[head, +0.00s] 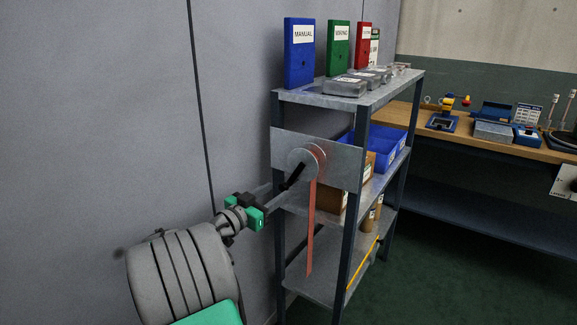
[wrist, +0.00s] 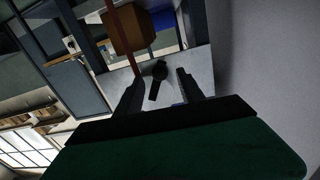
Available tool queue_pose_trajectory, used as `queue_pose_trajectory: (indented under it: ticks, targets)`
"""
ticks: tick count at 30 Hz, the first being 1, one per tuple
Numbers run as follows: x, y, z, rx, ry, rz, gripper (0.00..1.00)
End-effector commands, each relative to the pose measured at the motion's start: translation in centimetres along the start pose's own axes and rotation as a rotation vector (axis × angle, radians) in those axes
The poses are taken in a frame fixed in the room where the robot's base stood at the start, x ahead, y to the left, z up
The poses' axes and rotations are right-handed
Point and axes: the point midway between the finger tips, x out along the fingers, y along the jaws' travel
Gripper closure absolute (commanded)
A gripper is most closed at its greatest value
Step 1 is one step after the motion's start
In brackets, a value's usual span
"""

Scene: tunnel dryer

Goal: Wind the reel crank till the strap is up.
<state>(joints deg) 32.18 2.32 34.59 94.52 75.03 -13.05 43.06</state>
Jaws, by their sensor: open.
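The reel (head: 308,160) is a round metal drum on a grey plate (head: 342,165) at the shelf's end. Its black crank (head: 293,177) points down and to the left in the head view. The orange-red strap (head: 311,235) hangs from the reel well down past the middle shelf; it also shows in the wrist view (wrist: 124,42). My gripper (head: 277,193) is at the crank from the left, open. In the wrist view the crank (wrist: 157,78) lies in the gap between my gripper's fingers (wrist: 160,78); I cannot tell whether either finger touches it.
The shelf rack (head: 350,95) holds blue, green and red binders, grey boxes, a blue bin (head: 391,152) and cartons. A grey wall (head: 120,100) stands close on the left. A workbench (head: 480,140) with tools is at the right. The green floor in front of it is clear.

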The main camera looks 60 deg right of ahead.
Motion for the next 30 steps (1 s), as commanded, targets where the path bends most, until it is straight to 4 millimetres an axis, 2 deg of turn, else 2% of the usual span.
queue_pose_trajectory:
  ticks: [9,12,21,30]
  targets:
    - [5.7,0.2,0.2,0.001,-0.001,0.004,0.54]
    - [6.9,0.1,0.2,0.001,-0.002,0.002,0.54]
    - [7.3,0.0,0.2,0.0,-0.002,-0.001,0.54]
    - [7.3,0.0,0.2,0.0,-0.003,-0.001,0.79]
